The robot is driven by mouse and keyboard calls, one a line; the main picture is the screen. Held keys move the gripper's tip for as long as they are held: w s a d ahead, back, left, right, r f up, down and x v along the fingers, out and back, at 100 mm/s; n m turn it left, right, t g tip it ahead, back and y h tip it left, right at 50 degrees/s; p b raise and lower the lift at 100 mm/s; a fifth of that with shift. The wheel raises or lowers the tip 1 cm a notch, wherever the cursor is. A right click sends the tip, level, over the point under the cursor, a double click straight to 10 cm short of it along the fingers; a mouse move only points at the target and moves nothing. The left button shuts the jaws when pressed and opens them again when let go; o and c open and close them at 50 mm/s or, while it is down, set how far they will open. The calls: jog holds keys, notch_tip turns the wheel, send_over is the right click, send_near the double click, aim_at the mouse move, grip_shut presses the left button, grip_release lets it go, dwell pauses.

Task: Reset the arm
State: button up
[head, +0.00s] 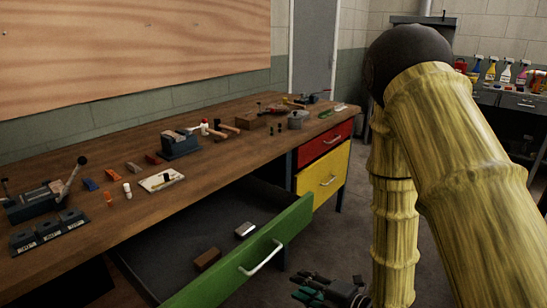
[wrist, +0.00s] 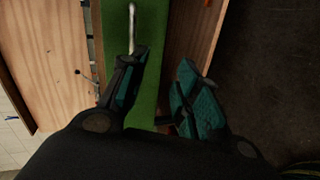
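My gripper (head: 310,286) is low at the bottom of the head view, to the right of the open green drawer (head: 240,254). In the wrist view my gripper (wrist: 168,72) shows two dark fingers with teal pads. They stand apart with nothing held between them. The green drawer front (wrist: 117,40) shows beyond the left finger, with its pale handle (wrist: 131,25) above that fingertip. The bamboo-like yellow links of my arm fill the right of the head view.
The green drawer holds a brown block (head: 207,259) and a silver-white block (head: 245,230). The wooden bench (head: 100,222) carries a vise (head: 180,143) and several tools. Red (head: 325,143) and yellow (head: 323,178) drawers are shut. Spray bottles (head: 505,73) stand at the back right.

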jog(key=s+d+f+m+g+h, duration=0.2)
jog(key=s+d+f+m+h, duration=0.15)
jog(key=s+f+m, duration=0.4)
jog(key=s+d+f+m+g+h, duration=0.2)
jog(key=s+d+f+m, duration=0.25)
jog(key=f, duration=0.55)
jog(key=s+d+f+m+g+h, duration=0.2)
jog(key=s+d+f+m+h, duration=0.1)
jog(key=s+f+m, duration=0.5)
jog(key=s+d+f+m+g+h, duration=0.1)
jog(key=s+f+m+g, duration=0.15)
jog(key=s, duration=0.25)
jog(key=s+d+f+m+g+h, duration=0.1)
jog(key=s+d+f+m+g, duration=0.1)
jog(key=s+f+m, duration=0.15)
notch_tip(320, 180, up, 14)
jog(key=p, duration=1.3)
jog(key=shift+s+a, duration=0.15)
jog(key=shift+s, duration=0.1)
